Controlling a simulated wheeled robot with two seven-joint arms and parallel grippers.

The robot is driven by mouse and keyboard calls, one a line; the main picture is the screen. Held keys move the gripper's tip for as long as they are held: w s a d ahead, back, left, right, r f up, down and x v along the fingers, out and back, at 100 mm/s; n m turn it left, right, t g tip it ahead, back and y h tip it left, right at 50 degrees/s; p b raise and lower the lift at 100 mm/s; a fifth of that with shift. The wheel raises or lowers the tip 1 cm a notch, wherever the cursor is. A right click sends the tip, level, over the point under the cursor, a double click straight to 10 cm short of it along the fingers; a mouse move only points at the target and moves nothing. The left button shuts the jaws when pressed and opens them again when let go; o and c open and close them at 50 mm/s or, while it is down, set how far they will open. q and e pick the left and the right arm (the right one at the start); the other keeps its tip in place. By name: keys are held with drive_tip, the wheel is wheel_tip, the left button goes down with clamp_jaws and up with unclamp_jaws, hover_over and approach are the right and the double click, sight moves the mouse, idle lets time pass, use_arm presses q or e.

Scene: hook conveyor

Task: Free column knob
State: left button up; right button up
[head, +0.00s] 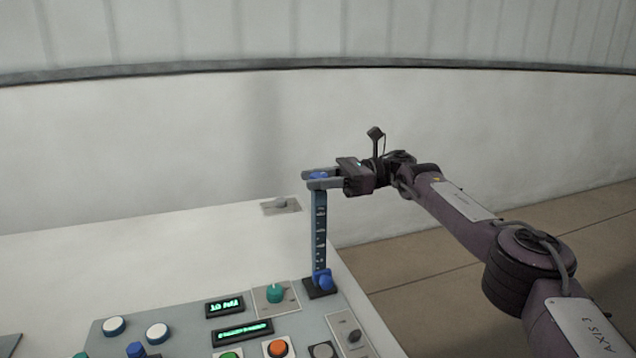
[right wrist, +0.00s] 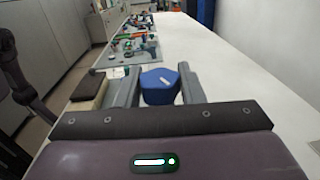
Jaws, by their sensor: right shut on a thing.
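A blue column (head: 319,230) with scale marks stands upright at the right edge of the white console. A blue knob (head: 318,176) tops it, and a second blue knob (head: 322,279) sits low at its dark base. My right gripper (head: 312,180) comes in from the right, level with the top of the column, its fingers shut on the top knob. In the right wrist view the blue knob (right wrist: 159,86) shows between the two grey fingers. My left gripper is not in view.
The console panel holds a teal knob (head: 275,293), an orange button (head: 278,348), white buttons (head: 114,326) and two green displays (head: 242,332) near the column's base. A small grey switch plate (head: 281,205) lies behind left. The white top (head: 130,260) is mostly clear.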

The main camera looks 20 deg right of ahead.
idle(0.4)
drive_tip(key=o, duration=0.9)
drive_tip(key=shift+a, duration=0.1)
drive_tip(key=shift+o, duration=0.2)
